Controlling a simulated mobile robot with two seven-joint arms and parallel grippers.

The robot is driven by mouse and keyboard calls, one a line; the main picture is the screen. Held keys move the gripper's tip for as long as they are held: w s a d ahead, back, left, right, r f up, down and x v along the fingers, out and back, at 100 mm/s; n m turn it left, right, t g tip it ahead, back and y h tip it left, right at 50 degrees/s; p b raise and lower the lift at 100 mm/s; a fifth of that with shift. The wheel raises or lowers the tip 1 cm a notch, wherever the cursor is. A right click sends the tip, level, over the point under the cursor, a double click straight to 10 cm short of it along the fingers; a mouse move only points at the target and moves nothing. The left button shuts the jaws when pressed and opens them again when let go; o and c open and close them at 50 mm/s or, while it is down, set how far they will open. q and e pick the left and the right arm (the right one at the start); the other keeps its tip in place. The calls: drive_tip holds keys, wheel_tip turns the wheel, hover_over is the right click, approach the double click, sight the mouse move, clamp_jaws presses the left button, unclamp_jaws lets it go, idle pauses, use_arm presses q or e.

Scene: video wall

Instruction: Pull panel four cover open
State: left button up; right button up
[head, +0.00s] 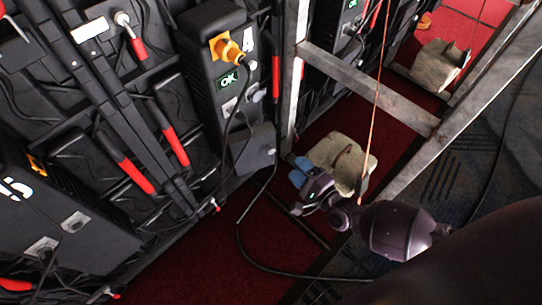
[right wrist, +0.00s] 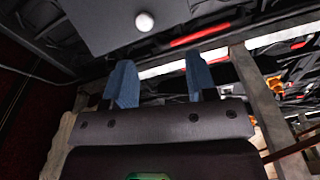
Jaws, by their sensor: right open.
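The panel four unit (head: 205,75) is a dark grey box marked "4" on the wall at upper middle in the head view. At its lower end is a grey cover (head: 248,148) with a small knob; it looks tilted outward, but I cannot tell how far. In the right wrist view a grey plate, apparently this cover (right wrist: 105,22), fills the top, with a round pale knob (right wrist: 144,21). My right gripper (head: 299,172) has blue fingers, is open and empty, and is right of and a little below the cover, apart from it. The fingers also show in the wrist view (right wrist: 161,80), below the knob.
A metal frame post (head: 292,75) stands right of the panel, with a beam (head: 375,85) crossing behind my gripper. A stone-like block (head: 352,150) sits beside my gripper. A black cable (head: 238,232) loops from the panel to the red floor (head: 205,265).

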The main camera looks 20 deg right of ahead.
sight(273, 152)
use_arm(q)
drive_tip(key=shift+s+r+t+b, duration=0.15)
drive_tip(key=shift+t+b, duration=0.55)
drive_tip(key=shift+b, duration=0.6)
use_arm(e)
drive_tip(key=shift+w+a+f+n+y, duration=0.3)
drive_tip(key=shift+w+a+n, duration=0.25)
drive_tip(key=shift+w, duration=0.85)
drive_tip(key=shift+w+a+f+n+y, duration=0.3)
drive_tip(key=shift+w+a+n, duration=0.25)
drive_tip(key=shift+w, duration=0.9)
drive_tip(key=shift+w+a+f+n+y, duration=0.2)
drive_tip(key=shift+w+a+f+n, duration=0.35)
drive_tip(key=shift+w, duration=0.85)
drive_tip(key=shift+d+r, duration=0.1)
drive_tip(key=shift+r, duration=0.05)
use_arm(q)
drive_tip(key=shift+a, duration=0.1)
use_arm(e)
clamp_jaws()
